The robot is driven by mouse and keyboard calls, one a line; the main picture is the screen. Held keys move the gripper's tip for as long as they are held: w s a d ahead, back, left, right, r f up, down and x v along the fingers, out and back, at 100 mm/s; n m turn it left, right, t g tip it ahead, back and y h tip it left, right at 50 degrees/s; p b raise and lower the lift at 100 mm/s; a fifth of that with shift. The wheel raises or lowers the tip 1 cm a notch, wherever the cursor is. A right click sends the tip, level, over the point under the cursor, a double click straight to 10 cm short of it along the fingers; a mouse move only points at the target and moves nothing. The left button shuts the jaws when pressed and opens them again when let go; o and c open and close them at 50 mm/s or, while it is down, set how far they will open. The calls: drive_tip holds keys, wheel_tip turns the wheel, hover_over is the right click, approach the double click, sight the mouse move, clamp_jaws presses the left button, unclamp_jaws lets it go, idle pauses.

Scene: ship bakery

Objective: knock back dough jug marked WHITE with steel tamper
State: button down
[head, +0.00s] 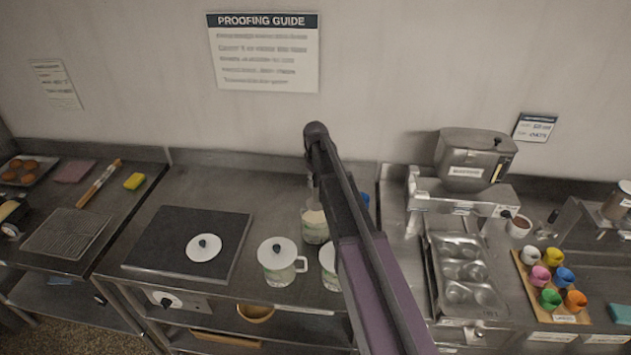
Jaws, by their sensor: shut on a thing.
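An open glass jug (315,228) with pale dough inside stands on the steel counter, partly behind my arm. A lidded jug (278,264) with a handle stands in front of it to the left. Another lidded jug (328,268) is mostly hidden by my arm. No WHITE marking can be read. A loose white lid (204,247) with a dark knob lies on the black board. My gripper (317,182) points down above the open jug, shut on the steel tamper, which is largely hidden. I cannot tell whether the tamper touches the dough.
A black board (160,238) lies left of the jugs. A steel machine with a hopper (473,160) and a moulded tray (465,270) stand to the right. Several coloured cups (540,273) sit on a wooden board. A blue object (365,200) shows behind my arm.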

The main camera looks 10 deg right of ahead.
sight(315, 202)
drive_tip(key=shift+f+b, duration=2.7)
drive_tip(key=shift+f, duration=0.3)
drive_tip(key=shift+f+b, duration=2.75)
drive_tip(key=shift+b, duration=0.05)
drive_tip(key=shift+r, duration=0.15)
drive_tip(key=shift+r+p, duration=5.35)
drive_tip(key=shift+p, duration=0.2)
